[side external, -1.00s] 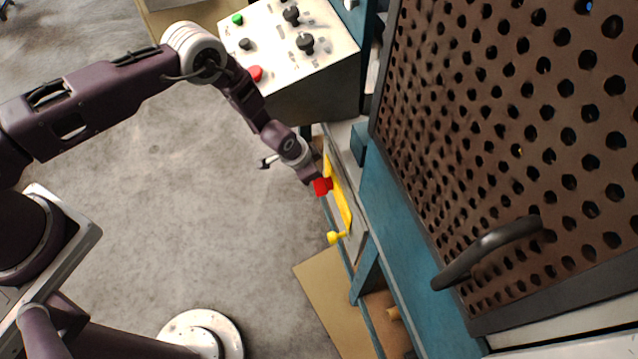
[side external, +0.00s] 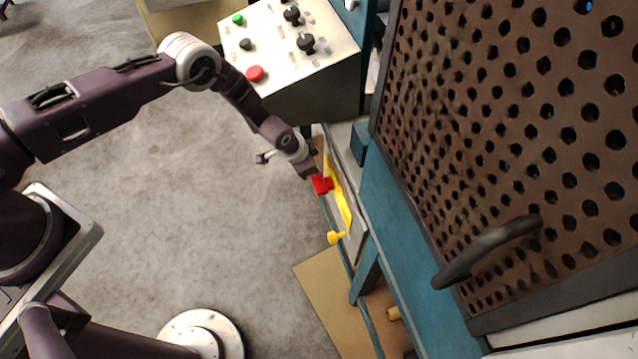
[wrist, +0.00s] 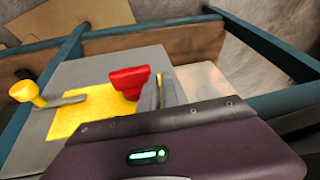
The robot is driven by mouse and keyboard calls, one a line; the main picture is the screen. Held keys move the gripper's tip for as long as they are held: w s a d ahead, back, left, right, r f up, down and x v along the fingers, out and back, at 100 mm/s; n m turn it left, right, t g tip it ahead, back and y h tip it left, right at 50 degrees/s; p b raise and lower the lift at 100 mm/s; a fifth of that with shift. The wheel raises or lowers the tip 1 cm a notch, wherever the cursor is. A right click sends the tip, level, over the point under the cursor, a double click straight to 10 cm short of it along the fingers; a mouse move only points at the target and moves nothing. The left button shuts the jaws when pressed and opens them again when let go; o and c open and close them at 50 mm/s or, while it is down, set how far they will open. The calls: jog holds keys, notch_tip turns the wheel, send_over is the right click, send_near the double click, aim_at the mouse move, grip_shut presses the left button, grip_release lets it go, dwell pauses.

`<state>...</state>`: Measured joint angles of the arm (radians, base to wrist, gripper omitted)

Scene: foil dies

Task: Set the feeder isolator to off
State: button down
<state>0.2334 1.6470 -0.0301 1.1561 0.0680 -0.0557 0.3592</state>
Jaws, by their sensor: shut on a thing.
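The feeder isolator has a red handle (side external: 322,185) on a yellow plate (side external: 342,203), fixed to a grey box on the blue frame. In the wrist view the red handle (wrist: 130,80) stands out from the yellow plate (wrist: 90,112), just left of my fingertips. My gripper (side external: 313,176) is at the handle's upper end and is shut on it; the wrist view shows the gripper fingers (wrist: 160,92) close against its right side. The exact contact is partly hidden by my gripper body. A small yellow-knobbed lever (side external: 335,237) sits at the plate's lower end.
A control panel (side external: 285,45) with black knobs and red and green buttons stands above the box. A perforated brown guard (side external: 510,120) with a dark handle (side external: 487,250) is at the right. Open floor (side external: 180,200) lies left of the frame.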

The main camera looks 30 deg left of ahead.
jog(key=shift+a+f, duration=0.15)
jog(key=shift+a, duration=0.05)
dwell(0.3)
jog(key=s+a+r+n, duration=0.1)
jog(key=s+a+r, duration=0.2)
jog(key=r, duration=1.1)
jog(key=s+a+r+n+y, duration=0.1)
jog(key=s+a+r, duration=0.2)
jog(key=r, duration=1.2)
jog(key=s+a+r+n, duration=0.1)
jog(key=s+a+r, duration=0.2)
jog(key=r, duration=1.1)
jog(key=s+a+r+n, duration=0.2)
jog(key=s+a+r, duration=0.1)
jog(key=s+r, duration=0.7)
jog(key=s+a+n+t, duration=0.1)
jog(key=s+n, duration=0.1)
jog(key=s, duration=1.4)
jog(key=shift+s, duration=0.15)
jog(key=shift+r, duration=0.1)
